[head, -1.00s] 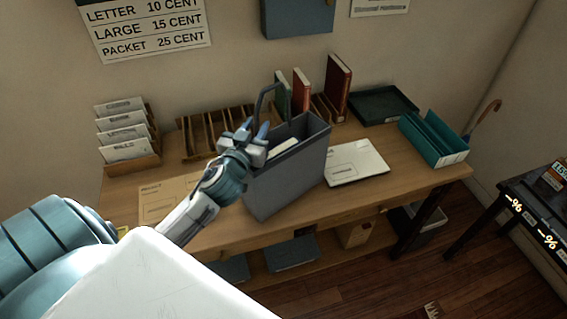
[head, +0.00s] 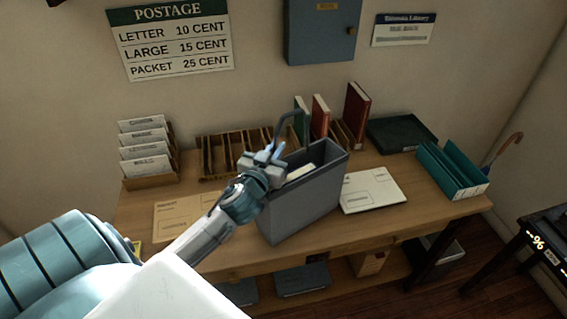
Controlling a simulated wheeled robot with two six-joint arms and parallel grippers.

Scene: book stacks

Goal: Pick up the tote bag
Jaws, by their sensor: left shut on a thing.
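The grey tote bag (head: 305,207) is upright at the middle of the wooden desk, with its top open and something pale inside. Its dark handle loop rises at its left end. My left gripper (head: 276,152) is at the handle, above the bag's left rim, and is shut on it. The fingers partly hide the handle and the rim. I cannot tell whether the bag's bottom touches the desk. My right gripper is not in view.
The desk (head: 232,232) also holds a card sorter (head: 150,165), a slotted wooden rack (head: 222,155), upright books (head: 356,110), a white parcel (head: 372,190), a dark green tray (head: 400,133) and a teal box (head: 450,170). A dark table (head: 545,240) stands at right.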

